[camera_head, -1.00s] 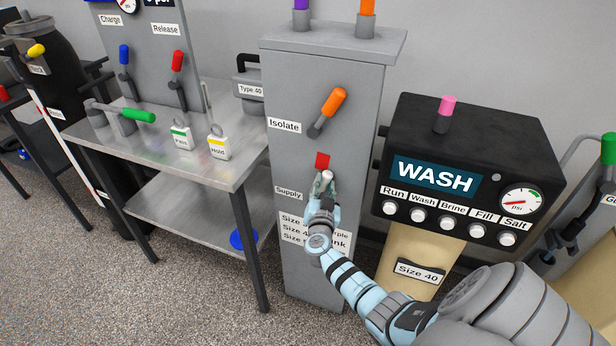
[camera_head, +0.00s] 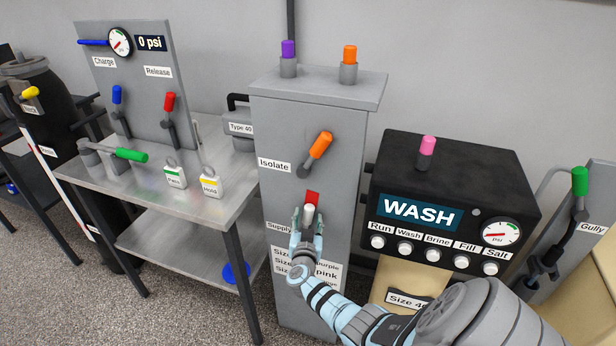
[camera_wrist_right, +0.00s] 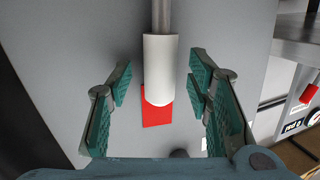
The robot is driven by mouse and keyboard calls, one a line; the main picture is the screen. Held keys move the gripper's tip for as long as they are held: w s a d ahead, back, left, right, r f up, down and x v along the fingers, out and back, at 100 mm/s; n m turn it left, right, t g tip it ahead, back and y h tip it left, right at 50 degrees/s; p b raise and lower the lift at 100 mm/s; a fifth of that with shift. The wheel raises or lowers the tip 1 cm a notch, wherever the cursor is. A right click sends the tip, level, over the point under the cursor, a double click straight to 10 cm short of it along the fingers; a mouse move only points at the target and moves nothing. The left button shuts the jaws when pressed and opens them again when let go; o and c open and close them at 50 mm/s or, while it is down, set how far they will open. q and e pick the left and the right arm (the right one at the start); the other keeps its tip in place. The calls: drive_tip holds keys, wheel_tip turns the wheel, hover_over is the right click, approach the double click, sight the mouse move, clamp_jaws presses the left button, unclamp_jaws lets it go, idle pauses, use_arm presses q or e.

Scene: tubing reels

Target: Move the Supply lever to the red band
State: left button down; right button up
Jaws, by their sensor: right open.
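The Supply lever (camera_head: 309,212) has a white handle on the front of the grey cabinet, just above the Supply label (camera_head: 279,228). The red band (camera_head: 313,196) is a red patch right above the handle tip in the head view. In the right wrist view, the white handle (camera_wrist_right: 160,65) overlaps part of the red band (camera_wrist_right: 157,115). My right gripper (camera_head: 307,226) is open, with one finger on each side of the handle. In the right wrist view, gaps show between the handle and both fingers (camera_wrist_right: 156,88). My left gripper is not in view.
The orange Isolate lever (camera_head: 320,145) is above on the same cabinet (camera_head: 349,150). The black WASH box (camera_head: 470,155) stands close on the right. A metal table (camera_head: 220,210) with padlock-like tags is on the left.

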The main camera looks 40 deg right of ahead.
drive_tip(key=shift+a, duration=0.15)
drive_tip(key=v, duration=1.2)
